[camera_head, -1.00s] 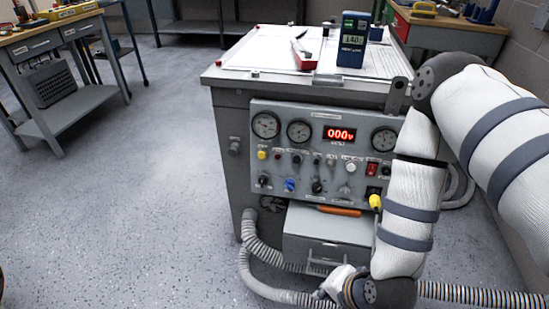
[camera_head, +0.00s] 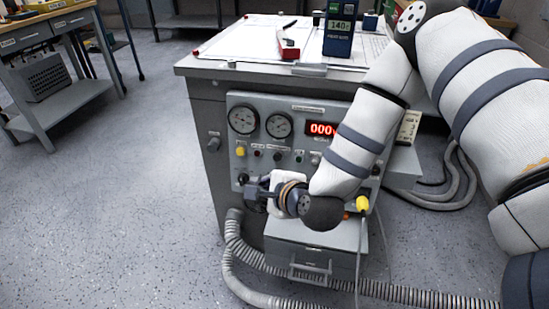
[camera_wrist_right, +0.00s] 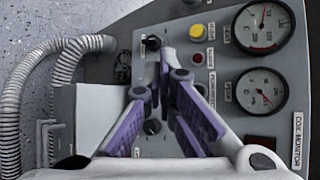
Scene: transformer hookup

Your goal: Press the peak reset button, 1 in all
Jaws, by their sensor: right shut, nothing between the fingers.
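The grey control panel (camera_head: 270,168) is on the front of the bench and carries a row of small buttons under two dials. A yellow button (camera_head: 240,151), a dark red button (camera_head: 257,153) and a green button (camera_head: 299,156) show; their labels are too small to read, so I cannot tell which is peak reset. My right gripper (camera_head: 254,190) is shut and empty in front of the panel's lower left, below the button row. In the right wrist view its purple-padded fingers (camera_wrist_right: 160,85) hide part of the panel; the yellow button (camera_wrist_right: 196,30) shows beside them.
Black knobs (camera_wrist_right: 152,42) lie close to the fingers. A red display (camera_head: 321,129) is partly behind my right arm. A grey drawer box (camera_head: 318,240) and ribbed hoses (camera_head: 232,250) are below. A blue meter (camera_head: 339,35) stands on the bench top.

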